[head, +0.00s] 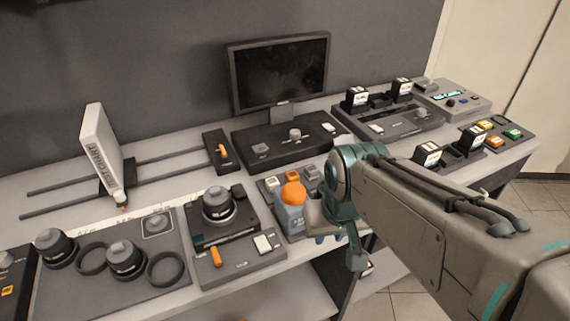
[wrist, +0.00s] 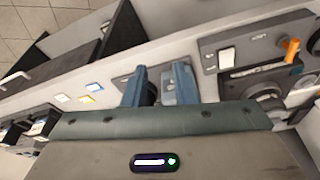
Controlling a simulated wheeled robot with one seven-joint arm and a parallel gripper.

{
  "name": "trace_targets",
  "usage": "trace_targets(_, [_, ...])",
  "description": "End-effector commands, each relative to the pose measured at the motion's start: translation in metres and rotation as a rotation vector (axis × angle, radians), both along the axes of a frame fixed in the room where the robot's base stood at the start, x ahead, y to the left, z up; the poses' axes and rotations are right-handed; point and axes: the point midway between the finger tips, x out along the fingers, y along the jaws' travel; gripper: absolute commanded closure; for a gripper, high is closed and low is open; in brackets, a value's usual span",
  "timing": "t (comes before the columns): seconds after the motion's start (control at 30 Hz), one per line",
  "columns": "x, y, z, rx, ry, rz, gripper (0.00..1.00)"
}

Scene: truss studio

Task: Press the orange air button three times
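In the head view, a small dark button panel (head: 266,187) sits near the table's front edge, left of my wrist. The orange top does not show in the wrist view. I cannot tell whether a finger touches anything.
Left of the panel are a box with a round knob (head: 219,204) and a switch box with an orange lever (head: 215,257). A monitor (head: 280,72) stands behind. Open shelving lies below the table edge.

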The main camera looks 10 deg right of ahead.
Motion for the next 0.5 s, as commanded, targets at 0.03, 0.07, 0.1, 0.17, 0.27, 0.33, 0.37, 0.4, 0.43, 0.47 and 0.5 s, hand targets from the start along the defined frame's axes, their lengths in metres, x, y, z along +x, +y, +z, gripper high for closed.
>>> trace_targets(0.03, [0.0000,0.0000,0.0000,0.000,0.000,0.000,0.90])
trace_targets(0.07, [0.0000,0.0000,0.0000,0.000,0.000,0.000,0.98])
trace_targets(0.1, [0.0000,0.0000,0.0000,0.000,0.000,0.000,1.00])
trace_targets(0.17, [0.0000,0.0000,0.0000,0.000,0.000,0.000,1.00])
trace_targets(0.27, [0.0000,0.0000,0.0000,0.000,0.000,0.000,1.00])
trace_targets(0.33, [0.0000,0.0000,0.0000,0.000,0.000,0.000,1.00])
trace_targets(0.37, [0.0000,0.0000,0.0000,0.000,0.000,0.000,1.00])
trace_targets(0.4, [0.0000,0.0000,0.0000,0.000,0.000,0.000,1.00])
trace_targets(0.43, [0.0000,0.0000,0.0000,0.000,0.000,0.000,1.00])
trace_targets(0.47, [0.0000,0.0000,0.0000,0.000,0.000,0.000,1.00])
trace_targets(0.5, [0.0000,0.0000,0.0000,0.000,0.000,0.000,1.00])
